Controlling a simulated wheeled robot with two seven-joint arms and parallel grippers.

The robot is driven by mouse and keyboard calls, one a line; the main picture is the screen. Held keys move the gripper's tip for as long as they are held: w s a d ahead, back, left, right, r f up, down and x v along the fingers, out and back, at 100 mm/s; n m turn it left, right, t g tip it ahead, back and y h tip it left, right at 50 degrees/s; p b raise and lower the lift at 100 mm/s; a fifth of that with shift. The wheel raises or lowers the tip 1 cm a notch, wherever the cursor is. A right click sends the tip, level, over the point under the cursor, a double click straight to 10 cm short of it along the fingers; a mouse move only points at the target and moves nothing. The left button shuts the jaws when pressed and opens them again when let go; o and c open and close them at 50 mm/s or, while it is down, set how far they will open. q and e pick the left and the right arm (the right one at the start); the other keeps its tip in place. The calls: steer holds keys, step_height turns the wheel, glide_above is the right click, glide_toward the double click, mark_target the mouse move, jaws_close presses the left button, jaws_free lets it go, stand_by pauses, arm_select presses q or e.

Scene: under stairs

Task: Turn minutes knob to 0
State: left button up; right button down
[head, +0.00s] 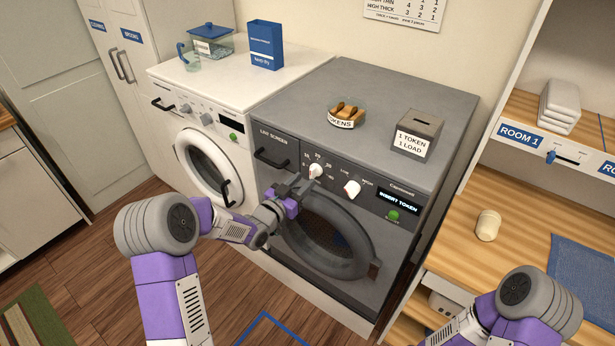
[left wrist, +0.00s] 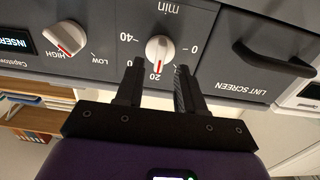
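The minutes knob (head: 315,170) is a white dial on the grey dryer's front panel, also seen close in the left wrist view (left wrist: 159,48), where the picture is upside down. Its red mark points at or near the 20. The 0 label stands to the knob's right there, the 40 to its left. My left gripper (head: 300,187) is open in front of the panel. In the left wrist view its two fingers (left wrist: 159,70) point at the panel on either side of the knob's lower edge, with gaps showing; I see no contact. My right gripper is outside the head view.
A second white knob (head: 352,188) and the INSERT TOKEN display (head: 398,201) sit beside it. The lint screen handle (head: 272,158) is on the other side. Below is the round dryer door (head: 328,235). A token dish (head: 346,115) and token box (head: 418,135) stand on top.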

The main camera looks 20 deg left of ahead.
mark_target(310, 175)
arm_select(q)
steer(key=shift+x, duration=1.55)
steer(key=shift+c, duration=0.3)
jaws_close()
